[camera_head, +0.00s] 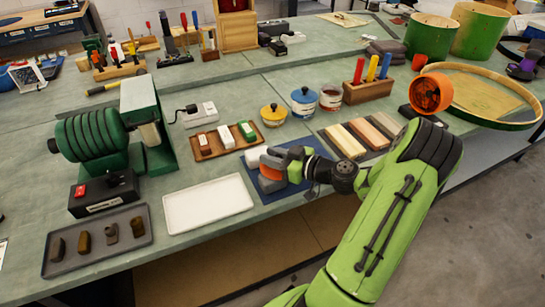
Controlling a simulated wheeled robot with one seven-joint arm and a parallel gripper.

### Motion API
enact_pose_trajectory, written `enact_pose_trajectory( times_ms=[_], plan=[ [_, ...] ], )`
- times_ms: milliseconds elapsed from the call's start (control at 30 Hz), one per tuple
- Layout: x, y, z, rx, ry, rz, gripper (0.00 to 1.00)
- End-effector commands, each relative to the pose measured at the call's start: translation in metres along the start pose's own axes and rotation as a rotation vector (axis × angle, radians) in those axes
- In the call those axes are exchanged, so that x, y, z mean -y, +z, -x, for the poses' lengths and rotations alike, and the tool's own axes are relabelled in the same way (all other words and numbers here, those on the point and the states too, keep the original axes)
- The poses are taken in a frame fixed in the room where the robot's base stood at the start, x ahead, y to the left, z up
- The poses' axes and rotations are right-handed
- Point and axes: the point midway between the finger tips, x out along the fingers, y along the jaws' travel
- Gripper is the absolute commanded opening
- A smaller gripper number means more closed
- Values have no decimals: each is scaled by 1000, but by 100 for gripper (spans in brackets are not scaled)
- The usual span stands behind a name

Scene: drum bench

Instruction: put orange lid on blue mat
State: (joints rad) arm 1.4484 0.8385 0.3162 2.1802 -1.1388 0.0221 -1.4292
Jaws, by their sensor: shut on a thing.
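The blue mat (292,197) lies flat on the green bench near its front edge, partly hidden by my arm. My gripper (268,164) is over the mat and shut on the orange lid (271,173). Only part of the lid shows below the grey fingers. I cannot tell whether the lid touches the mat or is held a little above it.
A white tray (207,203) lies left of the mat, and a white cylindrical thing (255,156) is close beside my gripper. A wooden tray with small blocks (205,147) and several paint cans, one with a blue lid (304,97), stand behind. Wooden slats (345,141) lie to the right.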

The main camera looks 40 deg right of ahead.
Motion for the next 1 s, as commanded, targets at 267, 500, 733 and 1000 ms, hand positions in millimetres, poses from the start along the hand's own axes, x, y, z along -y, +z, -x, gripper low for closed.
enact_pose_trajectory(
  times_ms=[267,500,733,1000],
  plan=[
    [0,4,-1,0,0,0,40],
    [0,4,-1,0,0,0,51],
    [0,-6,1,-1,0,-2,51],
    [-2,-5,72,1,7,-2,51]
  ],
)
